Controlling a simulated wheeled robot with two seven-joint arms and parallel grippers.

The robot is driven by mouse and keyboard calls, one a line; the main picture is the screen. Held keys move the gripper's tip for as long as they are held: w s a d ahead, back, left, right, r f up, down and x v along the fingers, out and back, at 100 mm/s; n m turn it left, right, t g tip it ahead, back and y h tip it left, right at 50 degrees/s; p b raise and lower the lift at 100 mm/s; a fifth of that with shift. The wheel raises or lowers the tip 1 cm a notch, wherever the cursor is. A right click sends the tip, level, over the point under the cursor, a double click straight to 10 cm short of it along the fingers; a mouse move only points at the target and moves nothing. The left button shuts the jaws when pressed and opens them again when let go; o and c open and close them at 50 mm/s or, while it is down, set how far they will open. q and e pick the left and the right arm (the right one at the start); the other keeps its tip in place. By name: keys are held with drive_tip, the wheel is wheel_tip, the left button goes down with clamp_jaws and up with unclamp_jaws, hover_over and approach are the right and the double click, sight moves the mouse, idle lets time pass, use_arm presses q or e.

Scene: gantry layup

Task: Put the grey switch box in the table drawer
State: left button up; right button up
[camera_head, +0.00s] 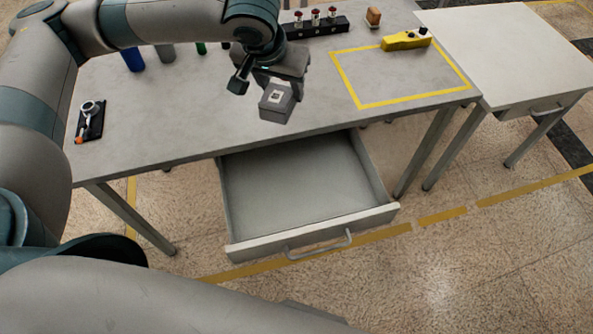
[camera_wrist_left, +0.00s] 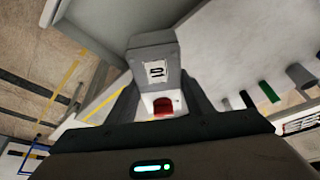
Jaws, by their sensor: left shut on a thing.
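The grey switch box (camera_head: 277,102) is a small grey block with a pale square face, held in the air near the front edge of the table (camera_head: 200,110). My left gripper (camera_head: 279,88) is shut on it. In the left wrist view the switch box (camera_wrist_left: 152,55) sits between the fingers, with a red part showing at its near end. The table drawer (camera_head: 300,185) is pulled open below the table front and looks empty. The box is above and behind the drawer opening in the head view. My right gripper is not in view.
A ratchet-like tool on a dark mat (camera_head: 90,120) lies at the table's left. Blue, grey and green cylinders (camera_head: 133,60) stand at the back. A black holder (camera_head: 315,27), a wooden block (camera_head: 373,16) and a yellow tool (camera_head: 406,40) are at the back right, near a yellow-taped rectangle. A side table (camera_head: 510,60) stands right.

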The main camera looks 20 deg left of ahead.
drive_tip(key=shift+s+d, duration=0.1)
